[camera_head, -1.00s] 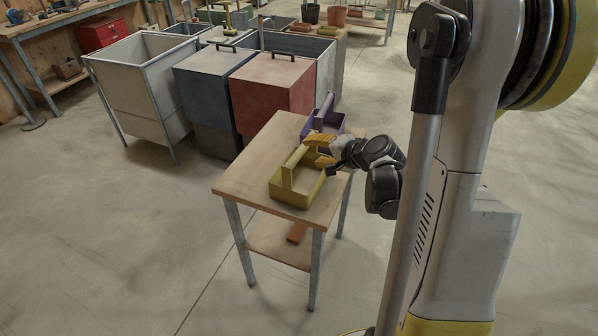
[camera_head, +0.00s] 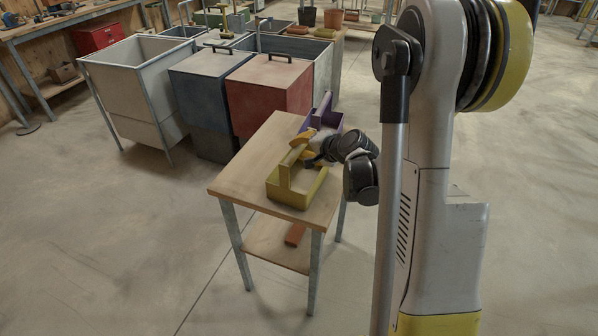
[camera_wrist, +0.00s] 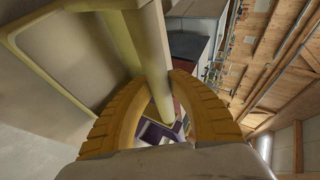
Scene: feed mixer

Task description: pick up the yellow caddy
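The yellow caddy (camera_head: 297,190) stands upright on the small wooden table, with its bar handle (camera_head: 292,157) running along the top. My gripper (camera_head: 303,148) is at the far end of this handle. In the wrist view, the handle (camera_wrist: 156,60) passes between the two yellow fingers of my gripper (camera_wrist: 158,75). The fingers look spread around the bar, close to its sides; firm contact cannot be made out. The caddy's pale inside and rim (camera_wrist: 40,55) fill the upper left of that view.
A purple caddy (camera_head: 330,118) stands just behind on the same table (camera_head: 240,175); it also shows between the fingers (camera_wrist: 155,132). A brick-coloured block (camera_head: 295,234) lies on the lower shelf. Red (camera_head: 268,95) and blue (camera_head: 205,95) bins stand behind the table. Floor is clear on the left.

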